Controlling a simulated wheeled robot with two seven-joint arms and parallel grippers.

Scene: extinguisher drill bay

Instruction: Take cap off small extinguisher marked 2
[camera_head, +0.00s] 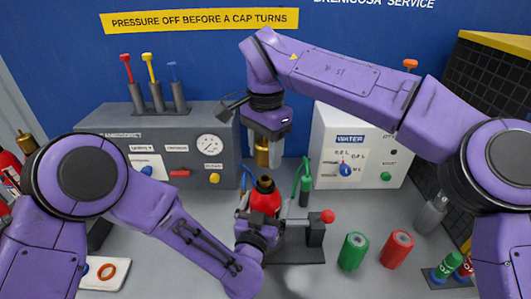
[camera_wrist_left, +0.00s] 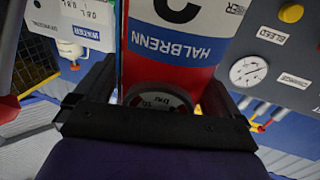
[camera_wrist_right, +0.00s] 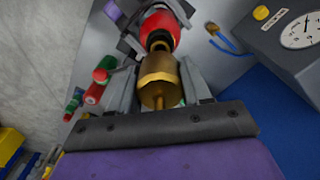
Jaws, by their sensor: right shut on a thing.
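My right gripper (camera_head: 266,137) points down above the extinguisher, shut on a brass cap (camera_head: 262,152). A small gap shows between cap and neck. In the right wrist view the cap (camera_wrist_right: 159,80) sits between the fingers, in line with the neck.
A grey console (camera_head: 130,125) with a gauge stands at the back left, a white WATER box (camera_head: 385,155) at the back right. Green (camera_head: 353,251) and red (camera_head: 396,249) cylinders stand at right. A red-knobbed fixture (camera_head: 316,232) is close beside the extinguisher.

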